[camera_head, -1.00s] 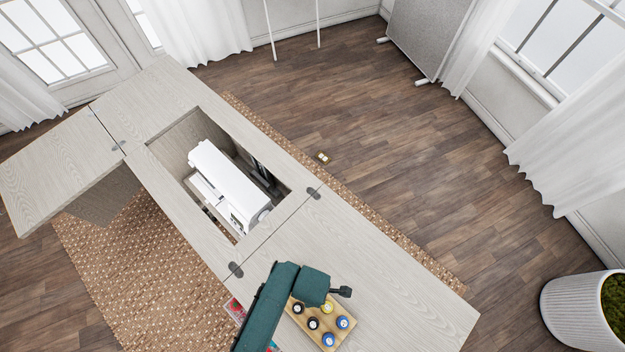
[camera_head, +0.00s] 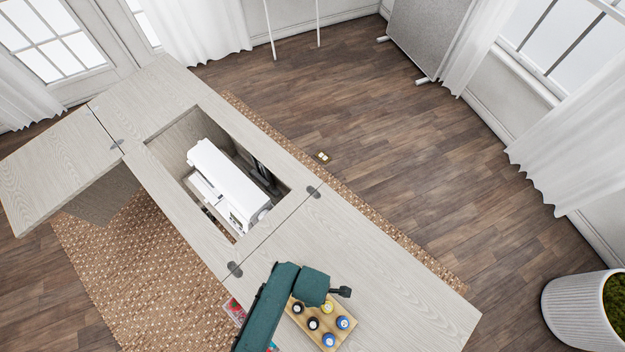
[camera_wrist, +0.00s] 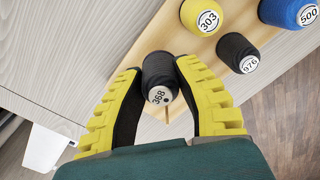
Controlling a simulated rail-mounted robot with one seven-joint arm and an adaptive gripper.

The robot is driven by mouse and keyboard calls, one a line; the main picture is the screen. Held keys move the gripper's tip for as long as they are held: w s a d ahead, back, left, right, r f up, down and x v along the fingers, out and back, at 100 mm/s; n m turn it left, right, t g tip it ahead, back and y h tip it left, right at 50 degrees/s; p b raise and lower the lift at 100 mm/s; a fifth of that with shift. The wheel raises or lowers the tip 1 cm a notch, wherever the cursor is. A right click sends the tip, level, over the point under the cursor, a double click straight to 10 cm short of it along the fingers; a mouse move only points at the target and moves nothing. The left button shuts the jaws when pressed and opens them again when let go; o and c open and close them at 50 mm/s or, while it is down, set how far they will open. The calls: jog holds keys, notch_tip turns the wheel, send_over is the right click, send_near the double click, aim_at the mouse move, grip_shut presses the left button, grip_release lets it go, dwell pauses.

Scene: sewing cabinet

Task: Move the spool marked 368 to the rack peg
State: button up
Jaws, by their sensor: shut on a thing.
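The black spool marked 368 (camera_wrist: 160,77) is between the two yellow-backed fingers of my gripper (camera_wrist: 158,92) in the wrist view, its numbered end facing the camera. My gripper is shut on it, at the edge of the wooden rack (camera_wrist: 222,62). I cannot tell whether the spool is seated on a peg or lifted clear. In the head view the rack (camera_head: 321,330) lies beside my green arm, and my gripper (camera_head: 341,292) is mostly hidden by the wrist. No empty rack peg is clearly visible.
On the rack stand a yellow spool 303 (camera_wrist: 202,16), a black spool 976 (camera_wrist: 238,52), a blue spool 500 (camera_wrist: 290,12) and others. A white sewing machine (camera_head: 225,180) sits in the cabinet's opening. The pale tabletop (camera_head: 400,300) right of the rack is clear.

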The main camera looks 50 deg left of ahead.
jog(key=shift+f+b, duration=0.4)
jog(key=shift+f, duration=0.25)
jog(key=shift+f, duration=0.35)
jog(key=o, duration=0.9)
jog(key=shift+c, duration=0.2)
notch_tip(320, 180, up, 12)
